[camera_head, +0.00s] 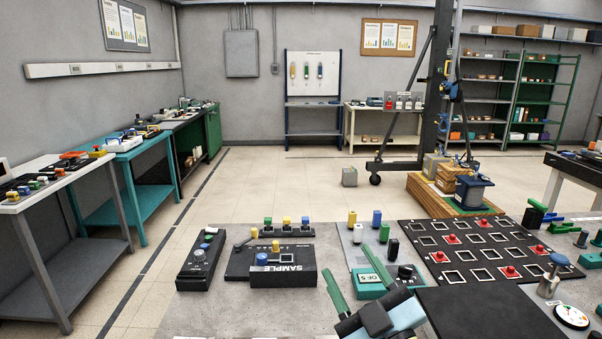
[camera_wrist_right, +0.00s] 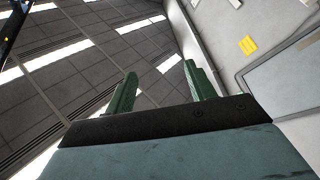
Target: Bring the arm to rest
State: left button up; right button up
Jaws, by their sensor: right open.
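My right gripper (camera_head: 345,260) is at the bottom middle of the head view, its two green fingers spread apart and pointing up and away. Nothing is between them. The right wrist view shows the same open, empty gripper (camera_wrist_right: 160,70) against the ceiling and a wall. Its dark palm and blue-grey body fill the bottom of that view. In the head view the gripper overlaps the near part of the workbench (camera_head: 225,318); its height above the bench is hard to judge. My left gripper is in neither view.
A teal box (camera_head: 369,287) marked "OF 5" is close beyond the gripper. A black "SAMPLE" block (camera_head: 284,279) lies to its left, with a black control box (camera_head: 201,262) farther left. A black panel with square frames and red pieces (camera_head: 480,247) lies right. The bench's near left is bare.

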jog(key=s+d+f+m+g+h, duration=0.4)
jog(key=d+f+h, duration=0.15)
jog(key=f, duration=0.35)
jog(key=s+d+f+m+g+h, duration=0.35)
jog(key=d+f+m, duration=0.2)
jog(key=f, duration=0.45)
jog(key=s+d+f+g, duration=0.2)
jog(key=s+f+g, duration=0.25)
jog(key=s, duration=0.35)
jog(key=s+d+f+g, duration=0.1)
jog(key=s+f+g, duration=0.35)
jog(key=s, duration=0.35)
notch_tip(320, 180, down, 26)
jog(key=s+r+g, duration=0.1)
jog(key=s+g, duration=0.1)
jog(key=s, duration=0.1)
jog(key=s+d+f, duration=0.3)
jog(key=s+f, duration=1.1)
jog(key=s, duration=0.1)
jog(key=shift+s+f+g, duration=0.35)
jog(key=shift+f+g, duration=0.05)
jog(key=shift+g, duration=0.05)
